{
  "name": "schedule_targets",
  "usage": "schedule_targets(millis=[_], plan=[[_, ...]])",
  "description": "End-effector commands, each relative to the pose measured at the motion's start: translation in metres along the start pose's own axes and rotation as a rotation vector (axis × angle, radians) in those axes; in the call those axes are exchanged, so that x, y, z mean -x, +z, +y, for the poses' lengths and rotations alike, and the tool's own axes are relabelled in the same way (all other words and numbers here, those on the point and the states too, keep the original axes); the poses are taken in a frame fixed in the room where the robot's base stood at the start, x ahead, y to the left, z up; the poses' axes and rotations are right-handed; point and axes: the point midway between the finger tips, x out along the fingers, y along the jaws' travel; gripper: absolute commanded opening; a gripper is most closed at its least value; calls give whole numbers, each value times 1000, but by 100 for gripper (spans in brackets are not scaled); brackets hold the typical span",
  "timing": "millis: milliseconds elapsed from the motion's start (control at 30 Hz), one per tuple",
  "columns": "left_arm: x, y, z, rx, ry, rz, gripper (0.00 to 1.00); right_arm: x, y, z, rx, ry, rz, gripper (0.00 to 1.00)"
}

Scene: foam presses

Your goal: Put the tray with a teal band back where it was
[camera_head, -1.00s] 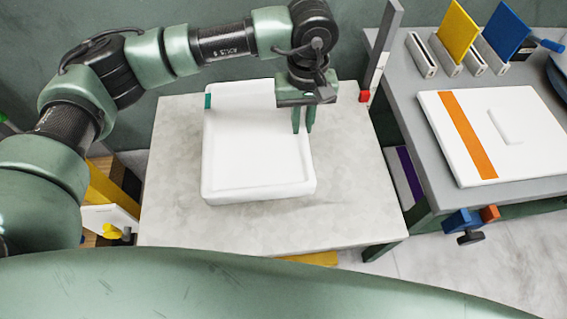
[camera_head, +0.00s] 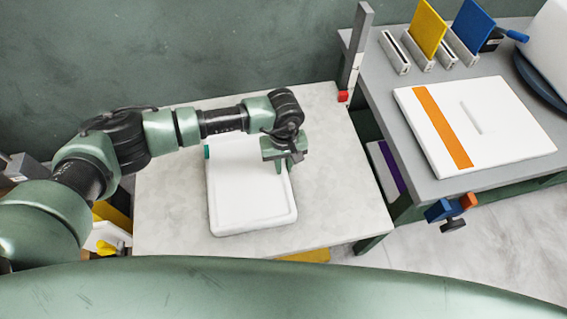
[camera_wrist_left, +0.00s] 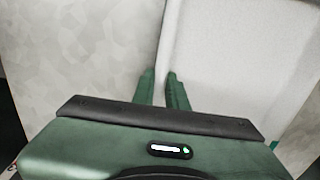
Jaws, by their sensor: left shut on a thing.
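The white tray with a teal band (camera_head: 240,195) is at the middle of the grey table, with its teal patch at its far left corner. My left gripper (camera_head: 284,168) points down at the tray's right side and is shut on its rim. In the left wrist view, the fingers (camera_wrist_left: 159,77) straddle the rim of the tray (camera_wrist_left: 230,60), and a bit of teal shows at the lower right. The tray looks level and close to the tabletop; I cannot tell whether it touches. My right gripper is out of view.
The grey table (camera_head: 345,205) has bare room right of the tray. A bench (camera_head: 385,100) at the right holds a white panel with an orange band (camera_head: 500,120), slotted holders with yellow (camera_head: 428,28) and blue plates.

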Motion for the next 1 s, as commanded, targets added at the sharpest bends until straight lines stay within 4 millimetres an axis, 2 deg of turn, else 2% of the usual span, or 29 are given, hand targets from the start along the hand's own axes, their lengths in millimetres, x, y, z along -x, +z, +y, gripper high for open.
schedule_targets(millis=[333,367,400,433,833,1000], plan=[[-4,0,0,0,0,1,0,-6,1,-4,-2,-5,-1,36],[-2,0,0,0,0,0,22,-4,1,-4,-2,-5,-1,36],[-2,0,0,0,0,0,33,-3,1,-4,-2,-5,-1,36],[-2,0,0,0,0,0,35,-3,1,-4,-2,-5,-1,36],[4,0,0,0,0,0,35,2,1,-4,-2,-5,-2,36],[30,-2,0,-2,2,4,35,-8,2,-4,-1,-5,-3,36]])
